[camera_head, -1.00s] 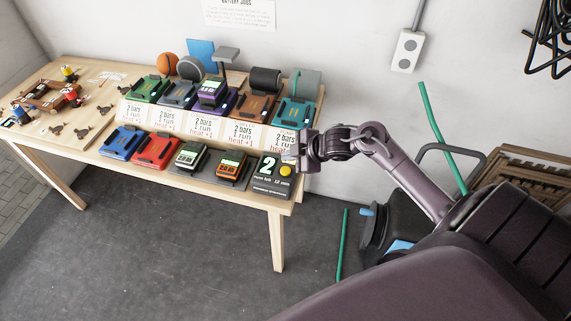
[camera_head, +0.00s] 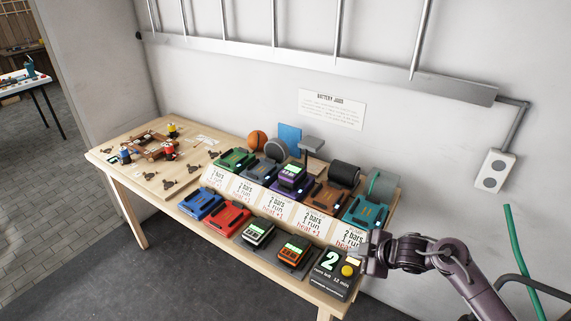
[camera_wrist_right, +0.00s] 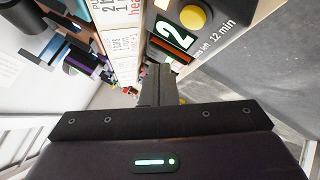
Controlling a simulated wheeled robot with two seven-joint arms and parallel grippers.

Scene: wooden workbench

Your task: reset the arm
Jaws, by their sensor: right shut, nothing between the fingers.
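My right gripper (camera_head: 366,254) is at the right end of the wooden workbench (camera_head: 186,223), beside a dark box with a green "2" and a yellow button (camera_head: 347,270). In the right wrist view its fingers (camera_wrist_right: 157,84) are together with nothing between them, and the yellow button (camera_wrist_right: 193,18) shows above them. I cannot tell whether the gripper touches the box. My left gripper is not in any view.
Blue (camera_head: 200,203) and red (camera_head: 228,217) docks sit at the front of the bench. Small figures (camera_head: 170,130) stand at the left. A wall socket (camera_head: 494,171) is at the right.

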